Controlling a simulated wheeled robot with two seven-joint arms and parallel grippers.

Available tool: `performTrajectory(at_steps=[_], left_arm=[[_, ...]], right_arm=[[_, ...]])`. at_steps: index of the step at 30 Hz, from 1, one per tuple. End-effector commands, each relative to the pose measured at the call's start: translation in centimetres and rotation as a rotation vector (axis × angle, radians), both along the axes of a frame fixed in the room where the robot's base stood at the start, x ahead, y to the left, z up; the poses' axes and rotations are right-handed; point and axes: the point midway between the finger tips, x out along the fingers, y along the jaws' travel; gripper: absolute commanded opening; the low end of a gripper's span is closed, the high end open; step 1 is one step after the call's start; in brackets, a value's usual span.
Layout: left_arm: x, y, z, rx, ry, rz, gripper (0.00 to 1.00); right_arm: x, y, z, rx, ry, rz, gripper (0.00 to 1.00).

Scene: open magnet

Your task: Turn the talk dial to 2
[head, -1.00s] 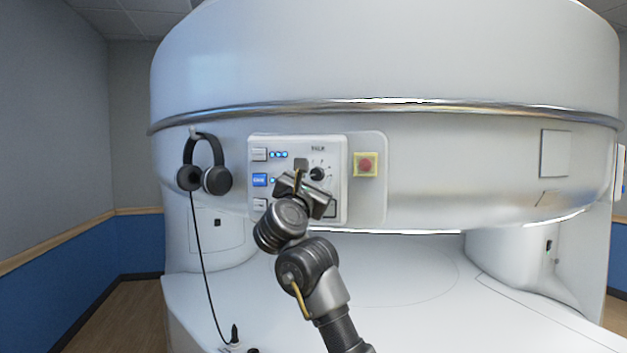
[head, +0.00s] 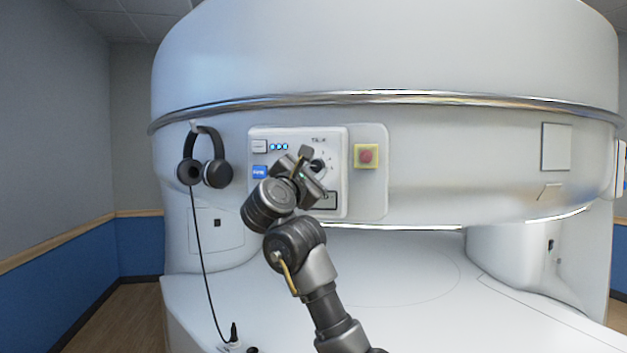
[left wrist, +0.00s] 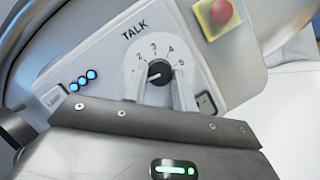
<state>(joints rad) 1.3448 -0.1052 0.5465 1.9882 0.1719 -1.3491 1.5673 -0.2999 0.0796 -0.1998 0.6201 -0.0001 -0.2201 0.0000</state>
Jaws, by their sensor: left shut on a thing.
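The talk dial (head: 319,165) is a small black knob on the white control panel (head: 338,205), below the word TALK. In the left wrist view the dial (left wrist: 159,70) shows the numbers 2 to 5 around its top and right. A pale mark on the knob seems to point to the lower left, below the 2; the number there is hidden by a finger. My left gripper (head: 313,170) is at the dial, one finger on each side, shut on it. Its fingers also show in the left wrist view (left wrist: 158,80). My right gripper is not in view.
A red button on a yellow plate (head: 367,156) is right of the panel. Blue lights (head: 279,147) and a blue button (head: 260,172) are on the panel's left. Headphones (head: 215,174) hang at the left, their cable running down.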

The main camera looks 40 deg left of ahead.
Motion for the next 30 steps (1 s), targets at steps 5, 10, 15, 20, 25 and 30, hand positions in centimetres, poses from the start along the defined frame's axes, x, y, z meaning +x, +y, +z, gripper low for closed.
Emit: performTrajectory(at_steps=[5,10,15,20,25,30], left_arm=[[-0.1,0.2,-0.2,0.150,0.084,0.002,0.04],[-0.1,0.2,0.0,0.290,0.165,0.000,0.04],[-0.1,0.3,0.2,0.431,0.244,0.001,0.04],[-0.1,0.3,0.3,0.562,0.318,0.000,0.04],[-0.1,0.3,0.5,0.690,0.389,0.000,0.04],[-0.1,0.3,0.6,0.795,0.448,-0.001,0.04]], right_arm=[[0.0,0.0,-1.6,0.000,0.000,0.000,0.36],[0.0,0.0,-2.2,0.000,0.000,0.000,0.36],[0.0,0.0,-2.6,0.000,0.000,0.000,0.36],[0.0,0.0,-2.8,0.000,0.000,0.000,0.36],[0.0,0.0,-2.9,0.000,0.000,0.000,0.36],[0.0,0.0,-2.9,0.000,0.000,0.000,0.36]])
